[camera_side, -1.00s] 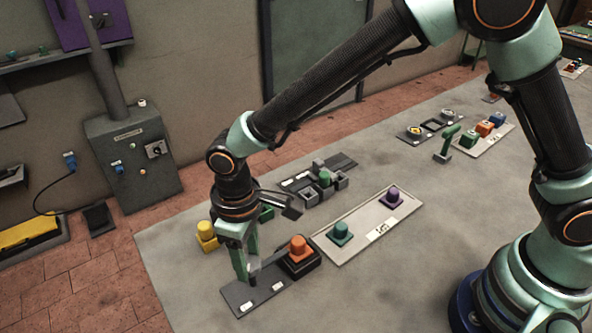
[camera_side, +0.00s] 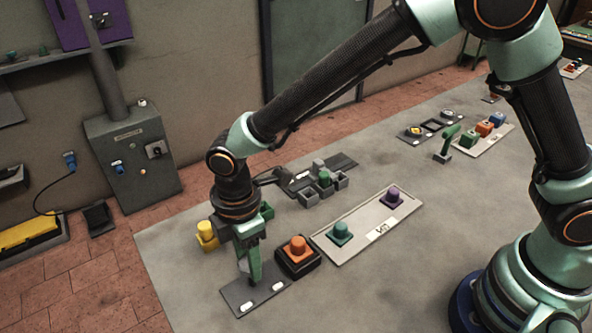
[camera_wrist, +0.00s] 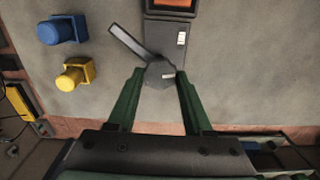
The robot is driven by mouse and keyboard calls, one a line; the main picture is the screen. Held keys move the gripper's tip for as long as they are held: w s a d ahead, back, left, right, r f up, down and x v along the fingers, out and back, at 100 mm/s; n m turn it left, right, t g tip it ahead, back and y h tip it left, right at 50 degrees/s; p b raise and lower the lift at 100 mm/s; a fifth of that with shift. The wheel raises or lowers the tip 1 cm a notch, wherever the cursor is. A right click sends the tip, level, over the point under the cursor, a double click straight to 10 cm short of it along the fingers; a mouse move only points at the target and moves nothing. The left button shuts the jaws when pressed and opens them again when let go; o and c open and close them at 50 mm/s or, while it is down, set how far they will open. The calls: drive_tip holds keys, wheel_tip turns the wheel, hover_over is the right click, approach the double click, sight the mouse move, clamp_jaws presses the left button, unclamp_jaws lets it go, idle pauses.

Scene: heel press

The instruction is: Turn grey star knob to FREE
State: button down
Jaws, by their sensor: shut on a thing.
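The grey star knob (camera_wrist: 158,72) shows in the wrist view as a rounded dark grey piece between my fingertips. A long flat grey bar (camera_wrist: 128,42) points from it to the upper left. My gripper (camera_wrist: 160,76) is shut on the knob, with one finger on each side. In the side view my gripper (camera_side: 253,279) points down at the dark grey plate (camera_side: 240,291) and hides most of the knob. The plate bears two small white labels (camera_side: 247,307); their writing is too small to read, so I cannot tell which is FREE.
An orange button (camera_side: 298,246) on a black base stands close to the plate. A yellow knob (camera_side: 206,234) stands behind my gripper; a blue one (camera_wrist: 60,30) shows in the wrist view. A pale panel (camera_side: 365,228) with teal and purple buttons lies to the right. The front table is clear.

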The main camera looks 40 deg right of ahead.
drive_tip(key=n, duration=0.6)
drive_tip(key=shift+n, duration=0.3)
idle(0.4)
drive_tip(key=shift+c, duration=1.5)
unclamp_jaws()
wheel_tip(320, 180, up, 12)
drive_tip(key=shift+r, duration=0.1)
